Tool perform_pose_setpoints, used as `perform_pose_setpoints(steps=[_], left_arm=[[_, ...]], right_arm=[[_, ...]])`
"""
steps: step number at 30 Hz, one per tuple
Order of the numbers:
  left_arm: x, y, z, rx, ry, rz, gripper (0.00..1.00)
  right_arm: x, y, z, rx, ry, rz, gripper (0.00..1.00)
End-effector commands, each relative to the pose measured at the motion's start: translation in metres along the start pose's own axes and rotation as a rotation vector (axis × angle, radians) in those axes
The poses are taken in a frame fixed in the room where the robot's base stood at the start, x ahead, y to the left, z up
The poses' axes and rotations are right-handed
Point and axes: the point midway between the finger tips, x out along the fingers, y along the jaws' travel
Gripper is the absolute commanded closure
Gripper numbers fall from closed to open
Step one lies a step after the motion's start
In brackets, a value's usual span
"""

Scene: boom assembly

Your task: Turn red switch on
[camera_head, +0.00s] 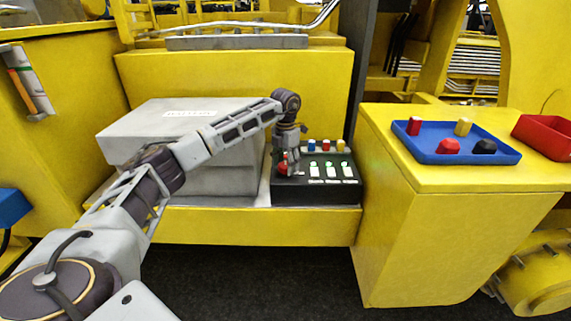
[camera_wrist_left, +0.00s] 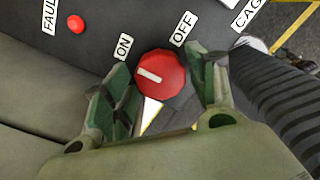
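The red switch is a round red knob (camera_wrist_left: 160,78) with a white line on its face, in the middle of the left wrist view. An ON label (camera_wrist_left: 123,47) and an OFF label (camera_wrist_left: 183,28) lie beside it. The white line points toward the left of the picture, on the ON side. My left gripper (camera_wrist_left: 160,88) is open, with one green finger on each side of the knob and small gaps. In the head view, my left gripper (camera_head: 287,166) reaches down over the left part of the black control box (camera_head: 318,190), where the red knob (camera_head: 282,170) partly shows. My right gripper is out of view.
The box also carries coloured buttons (camera_head: 325,145) and several lit green switches. A grey case (camera_head: 220,180) stands close on the left. A yellow cabinet on the right bears a blue tray (camera_head: 465,153) and a red bin (camera_head: 545,135).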

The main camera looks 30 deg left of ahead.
Motion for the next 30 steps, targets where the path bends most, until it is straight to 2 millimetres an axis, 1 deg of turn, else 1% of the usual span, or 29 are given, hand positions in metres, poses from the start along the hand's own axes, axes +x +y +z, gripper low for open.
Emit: perform_pose_setpoints(steps=[11,17,23,30], left_arm=[[0.000,0.000,0.000,0.002,0.002,0.000,0.31],[-0.006,0.000,0.000,0.002,0.000,0.000,0.31],[-0.025,-0.001,0.000,0.002,0.000,0.000,0.31],[-0.059,-0.001,0.001,0.002,-0.001,-0.001,0.31]], right_arm=[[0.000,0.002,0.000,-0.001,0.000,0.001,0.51],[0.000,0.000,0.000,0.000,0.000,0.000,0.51],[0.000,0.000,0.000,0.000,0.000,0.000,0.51],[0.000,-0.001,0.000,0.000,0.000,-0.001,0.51]])
